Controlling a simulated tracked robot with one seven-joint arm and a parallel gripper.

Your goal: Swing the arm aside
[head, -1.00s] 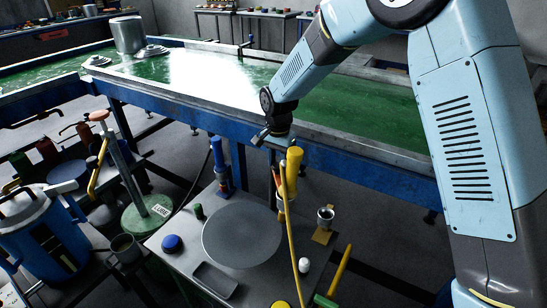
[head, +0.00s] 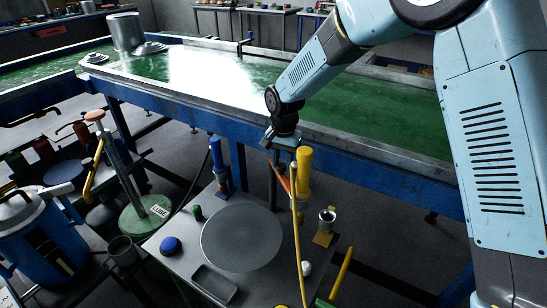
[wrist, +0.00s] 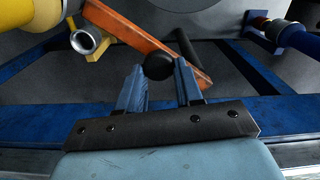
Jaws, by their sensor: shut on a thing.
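The arm appears as an orange bar (wrist: 124,34) slanting across the wrist view, with a black round knob (wrist: 158,66) at it. My gripper (wrist: 160,72) is shut on the knob, one blue finger on each side. In the head view my gripper (head: 279,141) is over the far edge of the grey work table, and the orange bar (head: 284,178) shows below it. The knob is hidden there. A yellow cylinder (head: 304,165) with a yellow hose stands close to the right of the bar.
A blue drum (head: 45,240) is at left.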

